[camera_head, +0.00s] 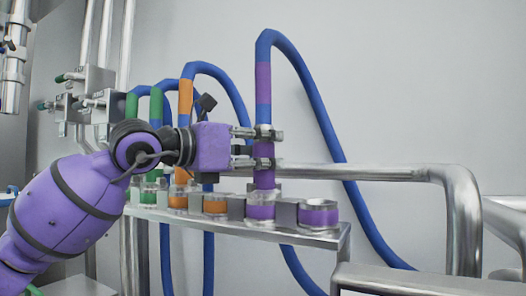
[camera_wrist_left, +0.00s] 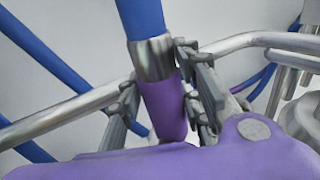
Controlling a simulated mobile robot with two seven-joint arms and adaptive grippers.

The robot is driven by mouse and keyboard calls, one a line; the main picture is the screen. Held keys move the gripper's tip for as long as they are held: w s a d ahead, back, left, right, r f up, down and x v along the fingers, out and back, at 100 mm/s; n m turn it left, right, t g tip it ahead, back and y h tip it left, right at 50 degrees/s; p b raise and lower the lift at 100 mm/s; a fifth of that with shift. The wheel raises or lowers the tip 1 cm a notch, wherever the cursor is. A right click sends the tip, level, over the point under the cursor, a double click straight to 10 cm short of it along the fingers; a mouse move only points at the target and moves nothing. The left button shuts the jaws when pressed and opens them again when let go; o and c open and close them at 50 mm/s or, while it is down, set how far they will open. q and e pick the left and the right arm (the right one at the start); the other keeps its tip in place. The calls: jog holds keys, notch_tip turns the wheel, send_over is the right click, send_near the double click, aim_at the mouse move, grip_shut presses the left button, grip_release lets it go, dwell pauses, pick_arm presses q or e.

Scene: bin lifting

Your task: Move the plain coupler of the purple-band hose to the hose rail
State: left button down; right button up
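The purple-band hose is blue with a purple band (camera_head: 263,83) and arches high at the centre of the head view. Its plain coupler (camera_head: 264,178) is a purple cylinder with a metal collar, also in the left wrist view (camera_wrist_left: 165,108). It stands upright over a purple-banded ring on a steel rail (camera_head: 280,238); its lower end is hard to make out. My left gripper (camera_head: 262,147) has its fingers close on both sides of the coupler and appears shut on it; they also show in the left wrist view (camera_wrist_left: 160,88). My right gripper is not in view.
An empty-looking purple-banded ring (camera_head: 318,216) stands at the rail's right end. Orange-banded rings (camera_head: 215,205) and orange- and green-band hoses (camera_head: 185,97) stand left. A steel pipe (camera_head: 380,173) runs behind. Valve blocks (camera_head: 90,90) are at far left. The upper right is clear.

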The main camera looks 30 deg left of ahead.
pick_arm(q)
jog(key=c, duration=1.2)
grip_release()
jog(key=shift+o, duration=0.2)
jog(key=shift+f, duration=0.1)
jog(key=v, duration=1.2)
